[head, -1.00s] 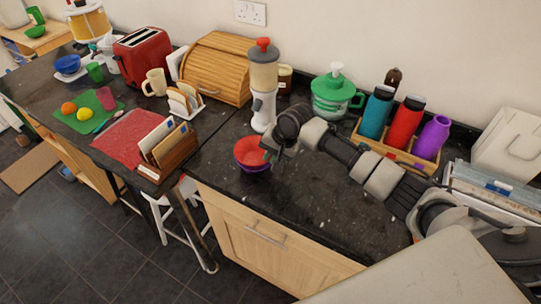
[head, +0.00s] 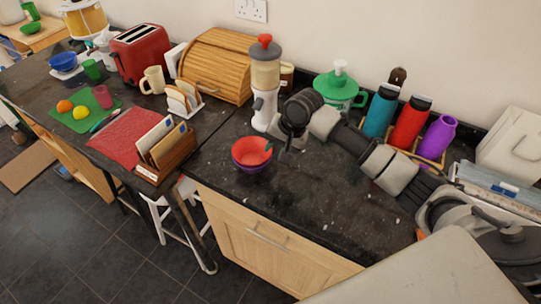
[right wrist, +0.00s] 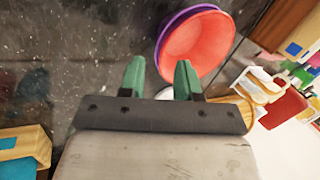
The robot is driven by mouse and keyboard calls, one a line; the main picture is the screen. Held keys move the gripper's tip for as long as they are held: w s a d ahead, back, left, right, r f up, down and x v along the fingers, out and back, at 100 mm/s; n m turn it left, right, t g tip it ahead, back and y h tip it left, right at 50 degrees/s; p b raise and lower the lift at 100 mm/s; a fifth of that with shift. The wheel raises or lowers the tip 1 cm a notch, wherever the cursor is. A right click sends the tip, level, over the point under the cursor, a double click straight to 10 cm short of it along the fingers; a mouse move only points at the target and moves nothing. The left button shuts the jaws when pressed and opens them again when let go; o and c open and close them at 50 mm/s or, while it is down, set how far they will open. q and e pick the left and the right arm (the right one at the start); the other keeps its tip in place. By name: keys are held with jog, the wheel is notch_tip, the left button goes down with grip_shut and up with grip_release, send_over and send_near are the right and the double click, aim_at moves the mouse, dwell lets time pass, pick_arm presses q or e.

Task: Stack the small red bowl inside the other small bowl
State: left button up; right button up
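The small red bowl (head: 250,152) sits inside the small purple bowl (head: 254,169) on the dark granite counter. Only the purple bowl's rim and lower side show. In the right wrist view the red bowl (right wrist: 198,48) fills most of the purple bowl (right wrist: 168,32), whose rim shows on the left. My right gripper (right wrist: 160,78) has its two green fingers apart with nothing between them. In the head view the right gripper (head: 279,147) is just right of the bowls, and its fingers are partly hard to make out. My left gripper is not in view.
A white and grey dispenser (head: 264,85) stands close behind the bowls. A wooden letter rack (head: 172,155) is to the left. A crate with several bottles (head: 428,160) stands at the back right. The counter front (head: 300,205) is clear.

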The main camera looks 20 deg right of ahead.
jog(key=v, duration=0.7)
jog(key=shift+s, duration=0.1)
